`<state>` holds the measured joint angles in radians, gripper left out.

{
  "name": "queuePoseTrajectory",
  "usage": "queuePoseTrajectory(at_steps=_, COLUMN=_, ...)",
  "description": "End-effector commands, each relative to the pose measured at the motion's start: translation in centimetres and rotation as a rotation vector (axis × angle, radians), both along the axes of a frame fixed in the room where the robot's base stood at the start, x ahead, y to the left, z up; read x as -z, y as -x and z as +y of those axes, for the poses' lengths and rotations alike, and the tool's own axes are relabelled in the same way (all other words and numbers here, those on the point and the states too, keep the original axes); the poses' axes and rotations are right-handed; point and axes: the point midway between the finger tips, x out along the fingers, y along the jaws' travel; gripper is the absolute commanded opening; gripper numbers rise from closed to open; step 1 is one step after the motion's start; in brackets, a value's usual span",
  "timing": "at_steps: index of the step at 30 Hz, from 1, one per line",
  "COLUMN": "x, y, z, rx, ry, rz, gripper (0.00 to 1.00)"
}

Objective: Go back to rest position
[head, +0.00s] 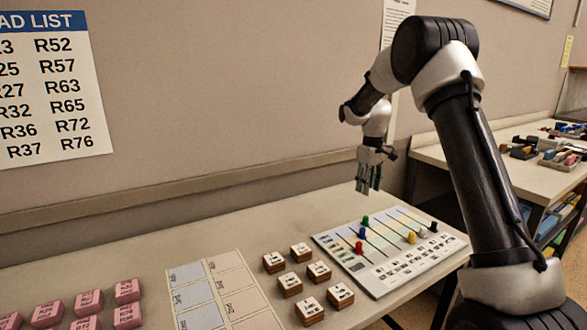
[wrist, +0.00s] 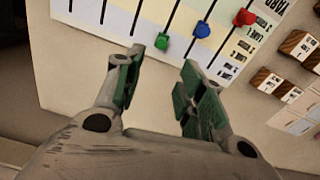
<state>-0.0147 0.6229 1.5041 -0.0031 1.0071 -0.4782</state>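My gripper (head: 369,188) hangs from my raised arm above the back left part of the white slider board (head: 378,284). It points downward and is clear of the board. In the wrist view my gripper (wrist: 158,95) has its two fingers apart, with nothing between them. Beyond the fingertips are a green slider knob (wrist: 162,41), a blue knob (wrist: 202,30) and a red knob (wrist: 243,17) on the board. In the head view the green knob (head: 365,220), blue knob (head: 361,233), red knob (head: 359,248) and yellow knob (head: 411,237) also show.
Several wooden label blocks (head: 318,271) stand left of the board, beside a card with blue and cream cells (head: 238,261). Pink blocks (head: 90,300) sit at the lower left. A wall is behind the table. Another table (head: 440,157) with small items is at right.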

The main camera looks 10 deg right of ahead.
Motion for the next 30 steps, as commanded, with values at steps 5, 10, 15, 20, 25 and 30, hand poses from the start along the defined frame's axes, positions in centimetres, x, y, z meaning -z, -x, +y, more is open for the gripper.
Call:
queuePoseTrajectory(at_steps=5, x=2.4, y=5.2, z=-0.1, rx=0.151, ry=0.007, rz=0.094, gripper=0.39)
queuePoseTrajectory(at_steps=10, x=-1.0, y=12.2, z=-0.2, rx=0.273, ry=0.013, rz=0.108, gripper=0.39)
queuePoseTrajectory(at_steps=15, x=-5.4, y=19.3, z=-0.4, rx=0.366, ry=0.010, rz=0.075, gripper=0.39)
queuePoseTrajectory(at_steps=20, x=-9.0, y=27.0, z=-0.5, rx=0.441, ry=-0.003, rz=0.014, gripper=0.39)
queuePoseTrajectory(at_steps=25, x=-11.2, y=34.5, z=-0.7, rx=0.489, ry=-0.027, rz=-0.078, gripper=0.39)
queuePoseTrajectory(at_steps=30, x=-12.2, y=40.1, z=-0.8, rx=0.494, ry=-0.057, rz=-0.191, gripper=0.39)
